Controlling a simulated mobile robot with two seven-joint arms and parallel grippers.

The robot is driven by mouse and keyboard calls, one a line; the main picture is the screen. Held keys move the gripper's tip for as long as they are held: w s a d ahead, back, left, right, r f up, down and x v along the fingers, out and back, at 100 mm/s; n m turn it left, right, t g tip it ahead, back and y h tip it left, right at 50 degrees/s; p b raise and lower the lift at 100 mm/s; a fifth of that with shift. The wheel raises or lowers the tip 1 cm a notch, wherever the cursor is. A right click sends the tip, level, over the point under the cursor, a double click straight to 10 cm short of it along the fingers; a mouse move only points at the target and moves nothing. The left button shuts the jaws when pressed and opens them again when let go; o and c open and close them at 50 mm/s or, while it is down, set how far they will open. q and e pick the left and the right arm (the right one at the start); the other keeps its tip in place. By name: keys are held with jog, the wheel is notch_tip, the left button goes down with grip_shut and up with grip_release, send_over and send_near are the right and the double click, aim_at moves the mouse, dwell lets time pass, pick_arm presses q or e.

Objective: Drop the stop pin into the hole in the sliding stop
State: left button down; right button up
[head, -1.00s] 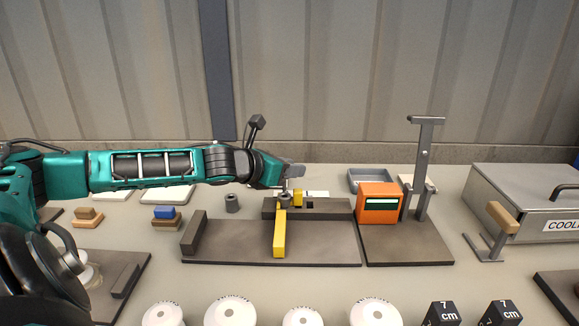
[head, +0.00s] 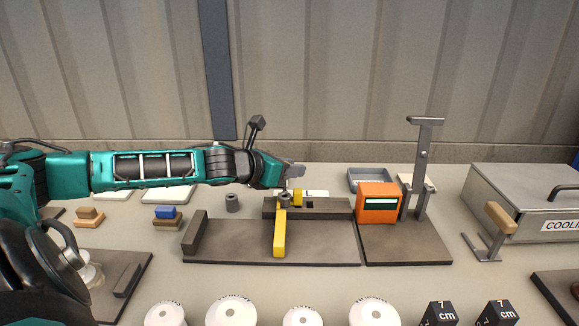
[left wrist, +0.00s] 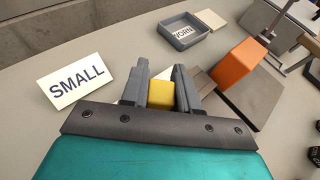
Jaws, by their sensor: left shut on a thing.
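The yellow sliding stop (head: 280,236) lies across the dark grey rail (head: 335,206) on a brown base plate. A yellow part also shows between my fingers in the left wrist view (left wrist: 161,95). My left gripper (head: 289,188) is above the rail, pointing down. My right gripper is not in view.
An orange block (head: 377,203) and a tall grey post (head: 423,165) stand to the right. A grey tray (left wrist: 186,32) lies behind. White round pieces (head: 231,311) line the front.

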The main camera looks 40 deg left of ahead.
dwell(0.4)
pick_arm(q)
jog(key=shift+p, duration=0.45)
dwell(0.6)
jog(key=shift+p, duration=0.4)
jog(key=shift+f+b, duration=1.05)
jog(key=shift+f, duration=0.7)
